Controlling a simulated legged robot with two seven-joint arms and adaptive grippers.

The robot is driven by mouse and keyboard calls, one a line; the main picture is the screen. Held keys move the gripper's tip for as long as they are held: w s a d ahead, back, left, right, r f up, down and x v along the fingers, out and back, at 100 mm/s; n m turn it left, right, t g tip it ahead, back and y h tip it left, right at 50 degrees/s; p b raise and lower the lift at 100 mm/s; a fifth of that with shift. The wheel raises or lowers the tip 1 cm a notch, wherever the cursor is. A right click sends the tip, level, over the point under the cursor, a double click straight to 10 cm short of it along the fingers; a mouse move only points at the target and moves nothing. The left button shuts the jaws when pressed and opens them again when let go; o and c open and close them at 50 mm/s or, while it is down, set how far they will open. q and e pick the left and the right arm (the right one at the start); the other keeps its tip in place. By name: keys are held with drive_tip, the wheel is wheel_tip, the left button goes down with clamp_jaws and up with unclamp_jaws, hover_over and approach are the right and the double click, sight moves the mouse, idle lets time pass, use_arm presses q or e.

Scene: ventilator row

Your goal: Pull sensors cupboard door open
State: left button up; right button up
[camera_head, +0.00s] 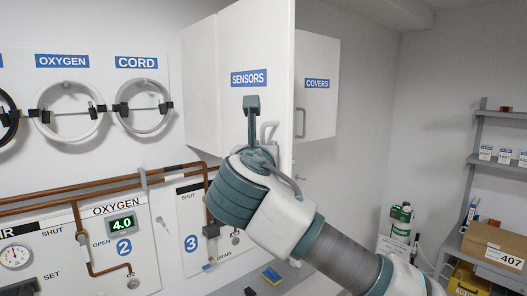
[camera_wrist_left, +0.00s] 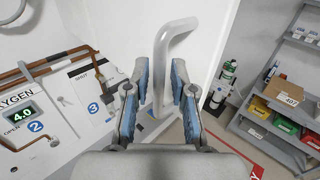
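The white SENSORS door (camera_head: 255,50) stands ajar in the head view, its right edge swung out in front of the COVERS door. Its grey bar handle (camera_head: 271,127) is near its lower right. My left gripper (camera_head: 260,128) is at the handle, with one finger upright to the left of the bar; the other is mostly hidden. In the left wrist view the handle (camera_wrist_left: 179,36) runs between the two blue-padded fingers of my left gripper (camera_wrist_left: 159,68). They are apart, with visible gaps beside the bar. My right gripper is not in view.
The COVERS door (camera_head: 320,70) is to the right, behind the SENSORS door. An oxygen panel (camera_head: 75,255) with copper pipes is at the lower left, and hoses hang above it. Shelves with a cardboard box (camera_head: 495,245) and a green cylinder (camera_head: 401,222) stand right.

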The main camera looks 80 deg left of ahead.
use_arm(q)
drive_tip(key=shift+d, duration=0.35)
drive_tip(key=v, duration=1.1)
drive_tip(key=shift+d, duration=0.2)
